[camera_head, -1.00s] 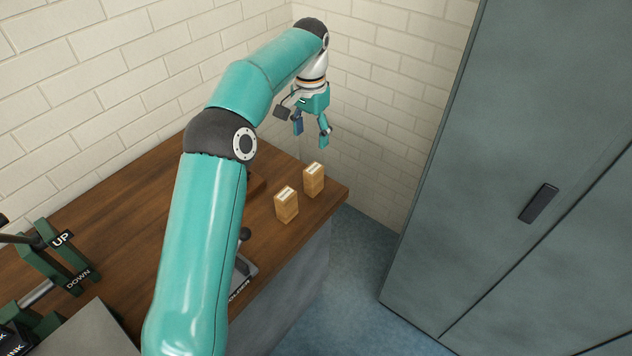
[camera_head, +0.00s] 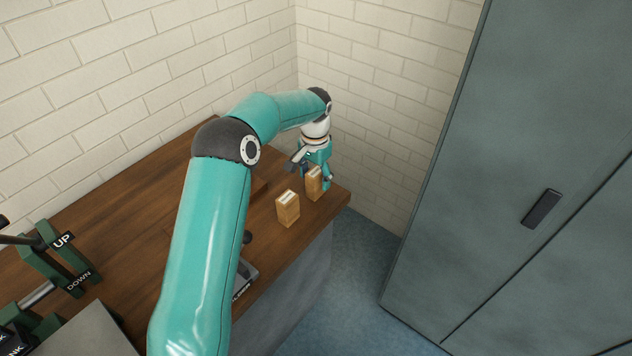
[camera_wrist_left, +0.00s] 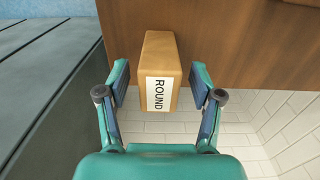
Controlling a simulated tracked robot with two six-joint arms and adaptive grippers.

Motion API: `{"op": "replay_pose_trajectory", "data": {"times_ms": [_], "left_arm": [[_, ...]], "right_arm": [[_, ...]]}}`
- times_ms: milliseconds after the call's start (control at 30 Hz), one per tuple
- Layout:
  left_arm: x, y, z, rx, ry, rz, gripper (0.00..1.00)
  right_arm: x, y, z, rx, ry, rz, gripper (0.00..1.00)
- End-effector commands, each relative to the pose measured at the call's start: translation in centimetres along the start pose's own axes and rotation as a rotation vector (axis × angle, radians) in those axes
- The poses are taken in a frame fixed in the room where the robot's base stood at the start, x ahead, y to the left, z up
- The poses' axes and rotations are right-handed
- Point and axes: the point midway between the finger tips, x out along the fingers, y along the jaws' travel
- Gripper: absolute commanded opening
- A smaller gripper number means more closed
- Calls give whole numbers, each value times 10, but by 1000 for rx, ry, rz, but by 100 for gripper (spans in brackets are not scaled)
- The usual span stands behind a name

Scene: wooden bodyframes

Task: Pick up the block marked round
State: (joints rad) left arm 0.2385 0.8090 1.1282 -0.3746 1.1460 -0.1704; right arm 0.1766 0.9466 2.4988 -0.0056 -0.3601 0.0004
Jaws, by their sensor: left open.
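The block marked round (camera_wrist_left: 160,58) is a tan wooden block with a white label reading ROUND in the left wrist view. It stands near the far right corner of the wooden counter in the head view (camera_head: 313,186). My left gripper (camera_wrist_left: 160,85) is open, with one finger on each side of the block and a gap showing at both sides. My right gripper is not in view.
The brown counter (camera_head: 130,215) ends at its right edge, with blue floor (camera_head: 355,260) below. A brick wall (camera_head: 380,110) rises behind. A grey cabinet (camera_head: 480,230) stands at right. Levers marked UP and DOWN (camera_head: 62,262) are at left.

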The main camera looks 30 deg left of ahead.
Motion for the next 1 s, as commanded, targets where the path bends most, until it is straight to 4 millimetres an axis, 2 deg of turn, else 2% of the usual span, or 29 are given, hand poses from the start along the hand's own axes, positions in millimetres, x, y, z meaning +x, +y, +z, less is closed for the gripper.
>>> {"op": "replay_pose_trajectory", "data": {"times_ms": [33,200,500,867,900,1000], "left_arm": [[7,1,-1,1,-4,1,66],[28,1,-1,-1,-3,1,66],[33,1,-2,-2,0,0,64],[32,1,-2,-1,0,0,4],[32,1,-2,-1,0,0,0],[32,1,-2,-1,1,0,0]], "right_arm": [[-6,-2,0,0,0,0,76],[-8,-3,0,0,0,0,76],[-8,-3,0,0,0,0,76],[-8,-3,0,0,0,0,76],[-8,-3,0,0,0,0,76],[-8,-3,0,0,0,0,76]]}}
